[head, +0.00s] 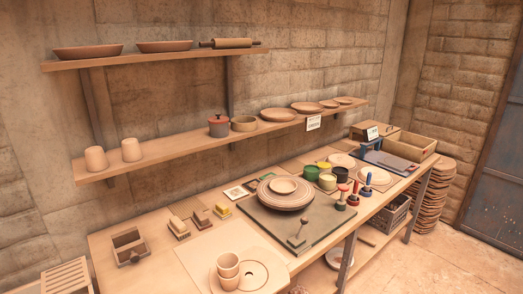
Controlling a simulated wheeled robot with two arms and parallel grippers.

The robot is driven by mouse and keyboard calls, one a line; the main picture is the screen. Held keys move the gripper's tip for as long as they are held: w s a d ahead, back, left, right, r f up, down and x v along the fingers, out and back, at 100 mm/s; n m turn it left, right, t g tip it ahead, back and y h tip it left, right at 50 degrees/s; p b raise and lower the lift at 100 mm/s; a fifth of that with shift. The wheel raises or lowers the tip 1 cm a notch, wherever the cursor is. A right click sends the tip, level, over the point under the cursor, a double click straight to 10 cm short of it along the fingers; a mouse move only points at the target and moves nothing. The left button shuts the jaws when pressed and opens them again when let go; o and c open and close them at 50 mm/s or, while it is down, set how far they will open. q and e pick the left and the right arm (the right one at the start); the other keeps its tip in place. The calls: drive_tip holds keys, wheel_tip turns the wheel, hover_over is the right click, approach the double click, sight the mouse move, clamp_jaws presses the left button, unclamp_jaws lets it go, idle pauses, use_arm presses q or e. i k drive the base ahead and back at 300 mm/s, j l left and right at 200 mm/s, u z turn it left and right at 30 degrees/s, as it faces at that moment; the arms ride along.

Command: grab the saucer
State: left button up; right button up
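I cannot tell for certain which dish is the saucer. A small round dish (283,185) lies on top of a stack of wider plates (285,203) on the workbench. Several flat clay dishes stand in a row on the right of the lower shelf, from a large one (278,115) to a small one (344,100). Two wide shallow dishes, a left one (88,51) and a right one (164,46), sit on the upper shelf. Neither of my grippers shows in the head view.
Two stacked cups (228,268) stand on a round disc (264,275) at the bench front. Paint pots (327,181) and coloured-handled tools (353,194) crowd the stack's right side. A stamp-like tool (297,240) is in front. Open floor (440,250) lies right of the bench.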

sight(282, 186)
drive_tip(key=i+l, duration=0.2)
drive_tip(key=l, duration=0.15)
drive_tip(key=i+l+u, duration=0.15)
drive_tip(key=i+l, duration=0.25)
drive_tip(key=l, duration=0.35)
drive_tip(key=i+l+u, duration=0.15)
drive_tip(key=l, duration=0.2)
drive_tip(key=i+l, duration=0.25)
drive_tip(key=l, duration=0.15)
drive_tip(key=u, duration=0.05)
